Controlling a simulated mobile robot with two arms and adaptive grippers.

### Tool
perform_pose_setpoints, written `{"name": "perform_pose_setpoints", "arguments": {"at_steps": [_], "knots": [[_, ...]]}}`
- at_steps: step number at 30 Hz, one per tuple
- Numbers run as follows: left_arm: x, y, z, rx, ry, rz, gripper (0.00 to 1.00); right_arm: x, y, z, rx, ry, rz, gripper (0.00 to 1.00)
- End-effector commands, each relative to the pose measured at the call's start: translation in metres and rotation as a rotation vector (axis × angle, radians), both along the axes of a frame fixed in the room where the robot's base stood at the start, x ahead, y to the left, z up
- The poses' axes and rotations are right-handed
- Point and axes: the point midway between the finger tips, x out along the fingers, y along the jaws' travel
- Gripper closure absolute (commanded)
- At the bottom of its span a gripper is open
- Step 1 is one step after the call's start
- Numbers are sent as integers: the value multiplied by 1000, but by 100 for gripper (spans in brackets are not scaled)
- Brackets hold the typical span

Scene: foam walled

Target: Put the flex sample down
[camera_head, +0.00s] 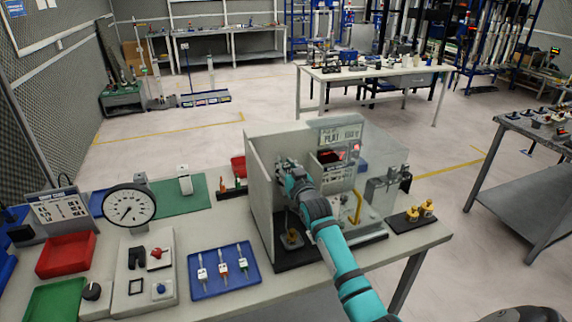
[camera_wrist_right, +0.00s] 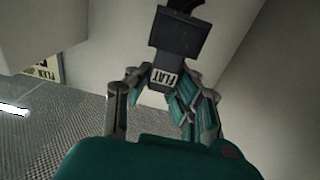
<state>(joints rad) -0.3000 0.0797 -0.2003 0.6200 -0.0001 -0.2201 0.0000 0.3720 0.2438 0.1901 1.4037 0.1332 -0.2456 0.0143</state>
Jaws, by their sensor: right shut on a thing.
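My right gripper (camera_head: 287,170) reaches inside the grey foam-walled booth (camera_head: 259,190) on the table, close to its left wall. In the right wrist view, my right gripper (camera_wrist_right: 160,90) is shut on a dark sample (camera_wrist_right: 175,45) with a square body. A small white label on the sample appears to read "FLAT", not flex. The sample is held up near pale walls; I cannot tell whether it touches one. In the head view the sample is mostly hidden by the gripper. My left gripper is not in view.
A yellow handle (camera_head: 357,206) stands to the right. A blue tray (camera_head: 223,268) with several samples, a dial gauge (camera_head: 130,206) and a red bin (camera_head: 66,255) lie left.

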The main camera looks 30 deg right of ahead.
Motion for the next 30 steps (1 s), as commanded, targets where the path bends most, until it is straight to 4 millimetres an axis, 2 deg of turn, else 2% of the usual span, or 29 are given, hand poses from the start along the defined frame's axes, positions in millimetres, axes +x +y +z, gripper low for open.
{"name": "perform_pose_setpoints", "arguments": {"at_steps": [4, 5, 9, 17, 21, 26, 30], "knots": [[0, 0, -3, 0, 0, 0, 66, 0, 0, -4, 0, 0, 0, 100], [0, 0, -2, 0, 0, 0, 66, 0, 0, -3, 0, 0, 0, 78], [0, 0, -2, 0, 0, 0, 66, 0, 0, -3, 0, 1, 0, 59], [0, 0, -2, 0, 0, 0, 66, 0, 0, -3, 0, 0, 0, 58], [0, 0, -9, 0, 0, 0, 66, -1, 0, -7, 1, 1, 0, 58], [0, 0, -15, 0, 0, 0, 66, -23, 6, -7, 0, 0, 0, 58], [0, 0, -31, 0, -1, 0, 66, -48, 16, -9, 1, -2, 1, 58]]}}
